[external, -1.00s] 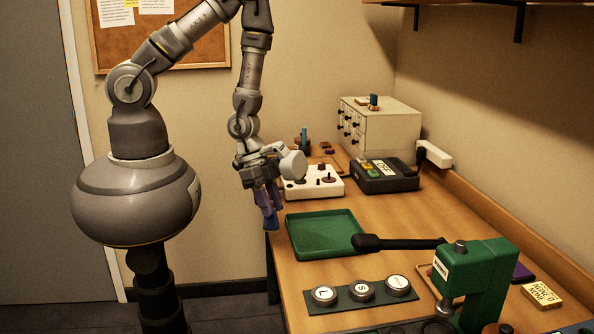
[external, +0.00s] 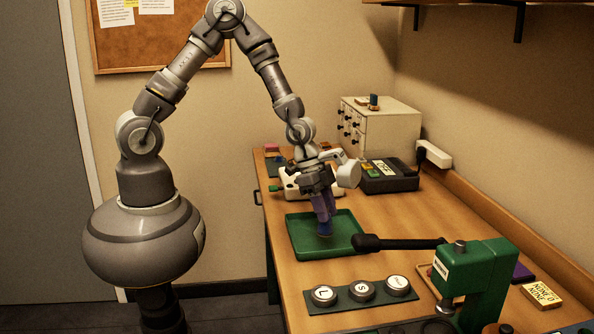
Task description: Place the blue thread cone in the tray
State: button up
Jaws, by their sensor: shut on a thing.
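The blue thread cone (external: 325,230) is between the fingers of my gripper (external: 324,212), its lower part showing below the purple fingertips. My gripper points down and is shut on it. The green tray (external: 299,251) lies on the table with a low rim, and the cone is over its middle. I cannot tell whether the cone's base touches the tray floor. The upper part of the cone is hidden by the fingers.
A black handle (external: 400,243) of the green press (external: 475,272) reaches to the tray's right edge. A strip with round buttons (external: 361,291) lies in front of the tray. Behind are a white control box (external: 288,186), a dark device (external: 388,178) and a drawer cabinet (external: 391,126).

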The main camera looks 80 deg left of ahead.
aim_at(331, 228)
jog(key=shift+w+d+f, duration=0.15)
jog(key=shift+w+f, duration=0.05)
jog(key=shift+w, duration=0.6)
notch_tip(331, 228, down, 4)
jog(key=b, duration=0.3)
jog(key=shift+r+b, duration=0.2)
jog(key=shift+b, duration=0.1)
jog(key=shift+r, duration=0.15)
jog(key=o, duration=1)
jog(key=shift+o, duration=0.2)
jog(key=p+v, duration=0.5)
jog(key=v, duration=0.7)
jog(key=shift+p, duration=0.35)
